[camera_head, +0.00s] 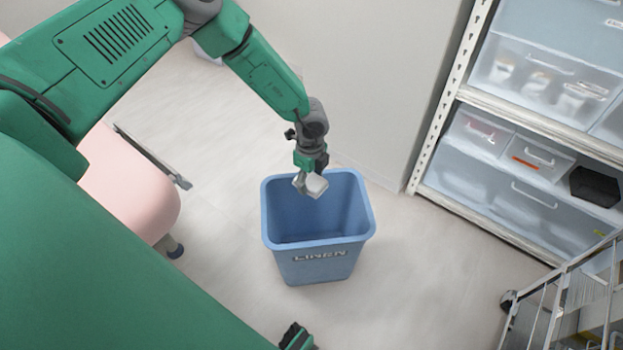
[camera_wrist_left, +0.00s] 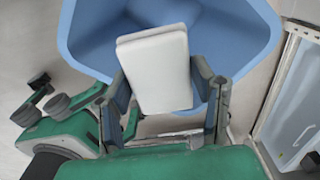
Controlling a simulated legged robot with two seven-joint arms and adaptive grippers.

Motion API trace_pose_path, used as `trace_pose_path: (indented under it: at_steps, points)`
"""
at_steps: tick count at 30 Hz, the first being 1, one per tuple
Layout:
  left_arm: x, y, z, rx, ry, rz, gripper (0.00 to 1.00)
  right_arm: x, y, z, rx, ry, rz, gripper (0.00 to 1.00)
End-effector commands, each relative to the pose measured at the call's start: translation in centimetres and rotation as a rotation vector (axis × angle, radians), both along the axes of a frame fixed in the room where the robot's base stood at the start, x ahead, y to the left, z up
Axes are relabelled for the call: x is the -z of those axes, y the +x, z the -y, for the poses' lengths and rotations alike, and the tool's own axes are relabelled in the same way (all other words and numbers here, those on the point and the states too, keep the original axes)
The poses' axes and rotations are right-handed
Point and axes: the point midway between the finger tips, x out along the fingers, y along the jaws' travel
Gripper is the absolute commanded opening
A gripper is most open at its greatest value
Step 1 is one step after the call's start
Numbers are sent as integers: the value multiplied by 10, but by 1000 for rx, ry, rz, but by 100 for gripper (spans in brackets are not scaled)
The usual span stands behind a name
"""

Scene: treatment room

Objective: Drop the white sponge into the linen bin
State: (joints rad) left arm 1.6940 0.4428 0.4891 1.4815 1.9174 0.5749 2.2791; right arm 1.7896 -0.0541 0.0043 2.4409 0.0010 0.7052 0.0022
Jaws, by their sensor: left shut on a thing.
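The white sponge (camera_head: 314,186) is held by my left gripper (camera_head: 309,181) above the blue linen bin (camera_head: 318,270). In the left wrist view the sponge (camera_wrist_left: 158,70) is a pale block between the two fingers of my left gripper (camera_wrist_left: 165,100), with the bin (camera_wrist_left: 90,30) behind it. The bin stands upright on the floor with its open top facing up. The sponge shows over the far part of the bin's opening, and its height above the rim is hard to tell. My right gripper (camera_head: 296,336) shows only in part at the bottom edge of the head view.
A shelf unit (camera_head: 545,110) with clear plastic drawers stands to the right. A metal cart (camera_head: 575,310) is at the lower right. A pink padded seat or couch (camera_head: 130,190) is at the left. The floor around the bin is clear.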

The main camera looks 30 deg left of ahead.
Motion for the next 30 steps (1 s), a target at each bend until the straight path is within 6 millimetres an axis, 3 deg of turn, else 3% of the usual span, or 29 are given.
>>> trace_pose_path:
  at_steps: [10,21,22,24,30]
  points:
    - [44,0,0,2,0,0,22,39,0,-1,-1,1,0,40]
    - [48,0,0,2,0,0,22,42,0,0,-1,0,0,40]
    - [48,0,0,2,0,0,57,42,0,0,0,0,0,40]
    - [48,0,0,2,0,0,75,42,0,0,0,0,0,40]
    - [48,0,0,2,0,0,75,42,0,0,-1,0,0,40]
